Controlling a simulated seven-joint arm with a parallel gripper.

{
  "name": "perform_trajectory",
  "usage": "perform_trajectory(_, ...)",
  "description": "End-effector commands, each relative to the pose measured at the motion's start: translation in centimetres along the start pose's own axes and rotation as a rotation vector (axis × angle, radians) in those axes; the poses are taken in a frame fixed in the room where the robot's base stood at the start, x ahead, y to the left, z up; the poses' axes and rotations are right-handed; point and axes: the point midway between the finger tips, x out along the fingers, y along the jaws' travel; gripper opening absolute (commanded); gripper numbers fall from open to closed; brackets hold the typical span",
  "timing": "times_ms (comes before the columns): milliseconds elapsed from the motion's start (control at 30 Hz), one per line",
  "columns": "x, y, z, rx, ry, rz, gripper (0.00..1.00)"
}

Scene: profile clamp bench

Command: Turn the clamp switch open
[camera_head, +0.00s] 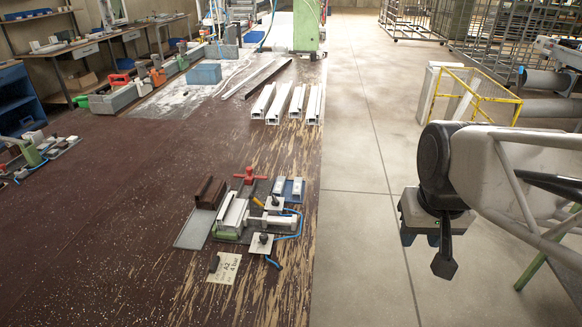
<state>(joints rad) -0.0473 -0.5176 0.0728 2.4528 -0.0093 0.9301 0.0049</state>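The clamp fixture (232,214) sits on the worn brown bench top, with white and brown profile pieces in it. A red handle (250,175) stands at its back. A small black knob (263,239) sits on a light plate at its front right, with blue tubing beside it. My gripper (444,264) hangs over the concrete floor, right of the bench and apart from the fixture. Its finger opening is not clear from this angle.
Several white profiles (288,103) lie farther back on the bench. A blue box (204,75) and a green post (306,25) are beyond them. A yellow-framed cart (470,95) stands on the floor at right.

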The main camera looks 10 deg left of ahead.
Motion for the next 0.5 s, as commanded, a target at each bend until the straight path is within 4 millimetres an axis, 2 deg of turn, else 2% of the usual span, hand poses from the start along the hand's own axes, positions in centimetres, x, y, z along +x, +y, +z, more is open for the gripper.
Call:
perform_trajectory(100,0.4,-0.9,-2.5,-0.028,-0.014,-0.005,0.38)
perform_trajectory(500,2.4,-4.5,-10.3,-0.118,-0.052,-0.020,0.38)
